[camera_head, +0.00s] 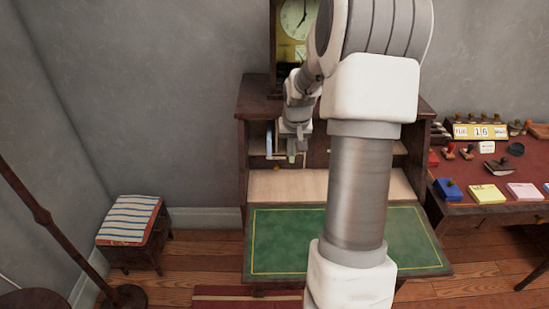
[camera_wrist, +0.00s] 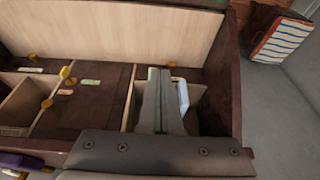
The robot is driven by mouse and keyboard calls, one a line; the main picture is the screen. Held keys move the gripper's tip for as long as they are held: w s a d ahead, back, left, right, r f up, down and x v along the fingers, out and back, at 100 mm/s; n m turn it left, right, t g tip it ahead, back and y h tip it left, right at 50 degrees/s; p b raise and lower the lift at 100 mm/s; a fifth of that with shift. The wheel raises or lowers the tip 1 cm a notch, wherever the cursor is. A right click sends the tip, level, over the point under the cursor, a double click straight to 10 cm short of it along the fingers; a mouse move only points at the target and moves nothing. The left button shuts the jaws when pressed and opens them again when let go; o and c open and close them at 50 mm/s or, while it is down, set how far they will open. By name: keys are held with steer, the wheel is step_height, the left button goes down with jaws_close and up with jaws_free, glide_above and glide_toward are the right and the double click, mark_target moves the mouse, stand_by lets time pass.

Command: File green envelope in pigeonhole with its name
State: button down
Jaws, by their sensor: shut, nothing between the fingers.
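My gripper (camera_head: 292,150) reaches into the left end of the desk's pigeonholes in the head view. In the wrist view its fingers (camera_wrist: 159,76) are shut together inside an end compartment. A thin pale-blue and white piece (camera_wrist: 183,96) stands upright in that compartment, just right of the fingers; I cannot tell whether it is an envelope. A small green patch (camera_wrist: 152,73) shows by the fingertips, too little to identify. No whole green envelope can be made out. A green label (camera_wrist: 90,82) and an orange-pink label (camera_wrist: 65,91) sit on the neighbouring wood; their words are too small to read.
The desk has a clear green writing surface (camera_head: 285,240) in front. Small yellow knobs (camera_wrist: 47,103) stick out near the compartments. A clock (camera_head: 297,20) stands on top of the desk. A side table (camera_head: 470,222) with stamps and coloured pads is right; a striped stool (camera_head: 130,217) is left.

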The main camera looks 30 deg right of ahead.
mark_target(292, 162)
steer(key=w+d+f+b, duration=0.1)
steer(key=w+d+f, duration=0.3)
steer(key=f, duration=0.4)
steer(key=shift+w+d+f+b, duration=0.15)
steer(key=shift+w+f+b, duration=0.2)
steer(key=shift+w+b, duration=0.1)
stand_by(0.3)
steer(key=shift+w+d, duration=0.3)
steer(key=shift+w, duration=0.2)
steer(key=shift+w+d, duration=0.3)
steer(key=shift+w, duration=0.2)
steer(key=shift+w+d, duration=0.3)
steer(key=shift+w, duration=0.15)
